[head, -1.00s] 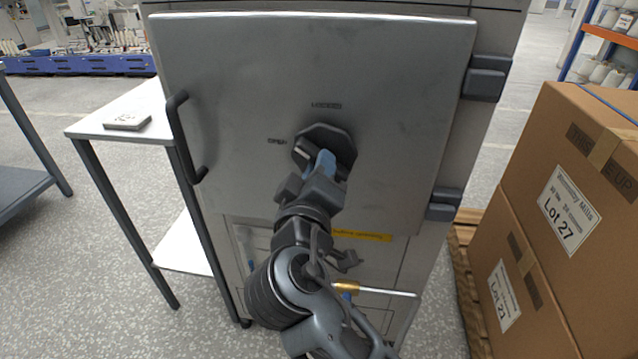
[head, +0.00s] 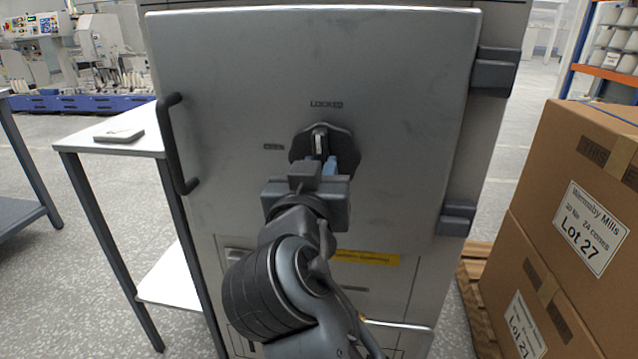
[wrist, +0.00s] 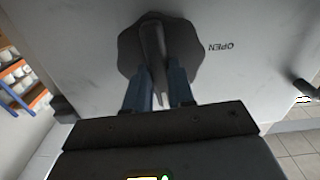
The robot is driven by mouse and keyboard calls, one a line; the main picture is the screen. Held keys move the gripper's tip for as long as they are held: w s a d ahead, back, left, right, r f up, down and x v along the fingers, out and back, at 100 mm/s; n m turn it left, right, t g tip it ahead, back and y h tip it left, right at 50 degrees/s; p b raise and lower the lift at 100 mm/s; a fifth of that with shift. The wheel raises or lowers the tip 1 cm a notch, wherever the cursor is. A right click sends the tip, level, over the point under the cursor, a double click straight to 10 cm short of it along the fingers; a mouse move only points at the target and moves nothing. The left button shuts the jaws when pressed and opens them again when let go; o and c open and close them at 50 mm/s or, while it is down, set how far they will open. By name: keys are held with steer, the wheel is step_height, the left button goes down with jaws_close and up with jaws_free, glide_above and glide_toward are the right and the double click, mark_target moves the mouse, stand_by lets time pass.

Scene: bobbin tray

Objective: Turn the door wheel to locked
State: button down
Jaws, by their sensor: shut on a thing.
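The door wheel (head: 340,140) is a dark lobed knob on the grey metal door (head: 240,80), with a lighter raised grip bar across it. In the head view the bar stands about upright, toward the LOCKED label (head: 326,104) above. The wrist view shows the wheel (wrist: 185,45) and my gripper (wrist: 164,88) shut on the bar. The fingers hide part of the wheel.
A black door handle (head: 175,145) is at the door's left edge, hinges (head: 492,72) at its right. A white side table (head: 80,140) with a small grey block (head: 118,135) stands left. Stacked cartons (head: 570,190) on a pallet stand close on the right.

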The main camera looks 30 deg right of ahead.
steer(key=shift+f+m+b, duration=0.1)
steer(key=shift+m+b, duration=0.2)
steer(key=shift+m, duration=0.3)
steer(key=c, duration=1)
jaws_free()
steer(key=shift+o, duration=0.2)
steer(key=v, duration=0.7)
steer(key=shift+s+a+p, duration=0.25)
steer(key=shift+s+p, duration=0.05)
steer(key=shift+p, duration=0.05)
